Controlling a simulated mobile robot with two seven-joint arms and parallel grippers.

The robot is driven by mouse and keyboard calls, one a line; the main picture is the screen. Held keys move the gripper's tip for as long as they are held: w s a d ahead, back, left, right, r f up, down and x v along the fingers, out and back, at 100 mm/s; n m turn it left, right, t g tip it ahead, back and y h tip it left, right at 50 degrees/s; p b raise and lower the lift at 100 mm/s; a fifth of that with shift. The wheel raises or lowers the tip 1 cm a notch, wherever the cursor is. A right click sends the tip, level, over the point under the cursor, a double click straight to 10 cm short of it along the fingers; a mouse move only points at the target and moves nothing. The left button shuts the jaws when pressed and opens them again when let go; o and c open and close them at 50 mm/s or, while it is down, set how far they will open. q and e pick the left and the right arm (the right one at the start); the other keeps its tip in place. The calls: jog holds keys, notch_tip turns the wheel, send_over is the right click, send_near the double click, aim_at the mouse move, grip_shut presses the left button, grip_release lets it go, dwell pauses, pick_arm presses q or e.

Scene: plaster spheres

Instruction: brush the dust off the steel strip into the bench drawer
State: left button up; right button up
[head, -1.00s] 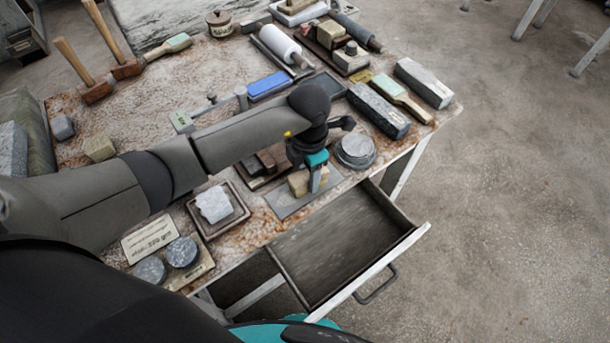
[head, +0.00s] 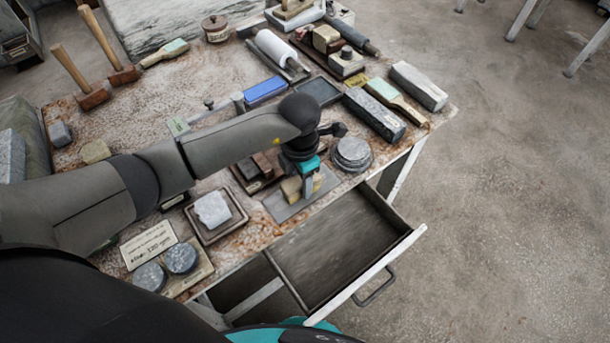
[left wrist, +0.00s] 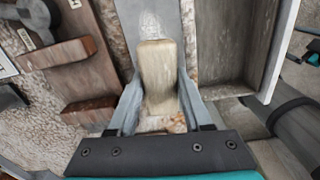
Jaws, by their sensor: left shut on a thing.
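My left gripper (head: 305,192) is shut on a tan block-like brush (left wrist: 158,75), gripped between both fingers in the left wrist view. In the head view the brush (head: 290,188) is partly hidden by the gripper. It is low over the grey steel strip (head: 284,209), which lies flat near the bench's front edge; I cannot tell whether it touches. The strip (left wrist: 150,8) runs beyond the brush in the left wrist view, with a pale patch, perhaps dust (left wrist: 149,26), at the brush's far end. The bench drawer (head: 335,250) is pulled open just in front, and looks empty.
A stack of round grey discs (head: 351,154) stands right of the gripper. A tray with a white lump (head: 212,209) and two grey discs on a board (head: 180,258) lie to the left. Stone blocks (head: 375,113) and a green-handled brush (head: 397,101) are at the right.

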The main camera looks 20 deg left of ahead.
pick_arm(q)
jog(key=shift+s+a+p, duration=0.5)
jog(key=shift+s+a, duration=0.2)
jog(key=shift+s, duration=0.05)
jog(key=shift+f, duration=0.1)
jog(key=shift+w+d+b, duration=0.75)
jog(key=shift+w+d, duration=0.05)
jog(key=shift+w, duration=0.1)
jog(key=shift+w+d+b, duration=0.75)
jog(key=shift+s+a+p, duration=0.6)
jog(key=shift+a+p, duration=0.05)
jog(key=shift+s+a+p, duration=0.65)
jog(key=shift+s+a, duration=0.25)
jog(key=shift+s, duration=0.15)
jog(key=shift+w+d, duration=0.1)
